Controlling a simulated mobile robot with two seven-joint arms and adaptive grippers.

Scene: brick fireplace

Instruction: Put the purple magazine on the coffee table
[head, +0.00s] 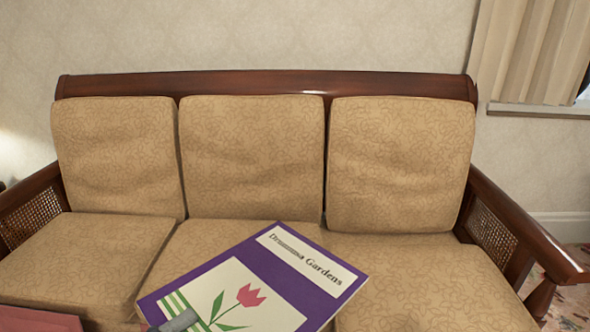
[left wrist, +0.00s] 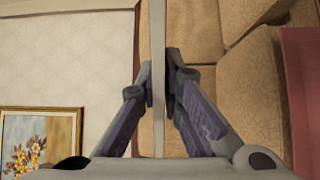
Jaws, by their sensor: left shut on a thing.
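The purple magazine (head: 281,272), with a pink tulip on its cover, is at the bottom middle of the head view, tilted and in front of the sofa seat. Its lower edge is cut off by the frame. The tip of my left gripper (head: 180,321) overlaps its lower left part. In the left wrist view the magazine (left wrist: 158,35) shows edge-on as a thin pale strip between the two fingers of my left gripper (left wrist: 159,85), which is shut on it. My right gripper is in neither view. No coffee table can be made out.
A sofa with tan cushions (head: 252,150) and a dark wooden frame spans the head view. A reddish flat thing (head: 38,319) shows at the lower left; I cannot tell what it is. A framed flower picture (left wrist: 40,140) hangs on the wall in the left wrist view.

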